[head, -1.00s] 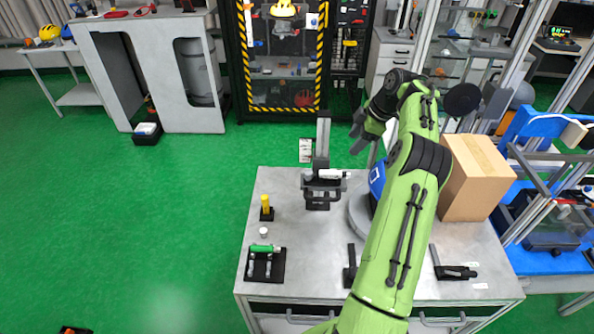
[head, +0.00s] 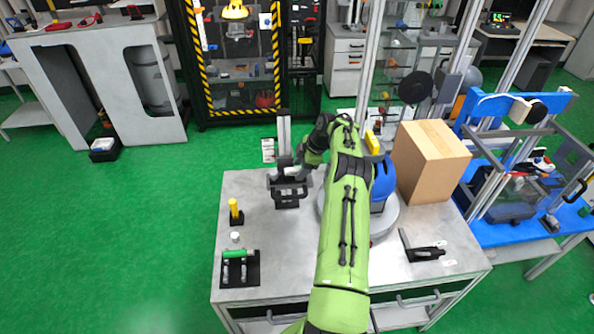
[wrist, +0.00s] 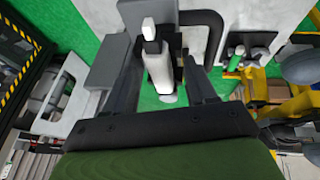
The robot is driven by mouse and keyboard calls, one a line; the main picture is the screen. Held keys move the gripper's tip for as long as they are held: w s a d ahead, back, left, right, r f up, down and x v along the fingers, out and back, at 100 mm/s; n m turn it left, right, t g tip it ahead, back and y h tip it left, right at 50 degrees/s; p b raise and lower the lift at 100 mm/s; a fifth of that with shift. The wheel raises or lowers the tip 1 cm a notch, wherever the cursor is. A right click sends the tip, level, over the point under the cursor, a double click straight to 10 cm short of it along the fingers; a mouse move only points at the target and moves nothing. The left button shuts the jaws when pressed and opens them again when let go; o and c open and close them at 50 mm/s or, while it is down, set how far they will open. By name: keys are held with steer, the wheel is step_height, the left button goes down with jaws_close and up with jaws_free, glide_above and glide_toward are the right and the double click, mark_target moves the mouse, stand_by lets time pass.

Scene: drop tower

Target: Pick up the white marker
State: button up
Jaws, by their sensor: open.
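The white marker (head: 291,170) lies on a dark stand (head: 288,195) at the back left of the grey table, partly hidden by my gripper in the head view. In the wrist view the white marker (wrist: 158,66) shows between my two dark fingers, with a white tip pointing away. My gripper (wrist: 160,72) is open, one finger on each side of the marker. In the head view my gripper (head: 303,168) is at the stand, reached from the right. I cannot tell whether either finger touches the marker.
A yellow cylinder (head: 234,208) stands in a black base at the left. A small white piece (head: 235,237) and a green cylinder (head: 236,253) on a black rack are nearer. A cardboard box (head: 430,158) and blue object (head: 384,180) are right of my arm.

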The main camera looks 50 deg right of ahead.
steer(key=shift+w+f, duration=0.15)
steer(key=shift+f, duration=0.1)
steer(key=c, duration=1)
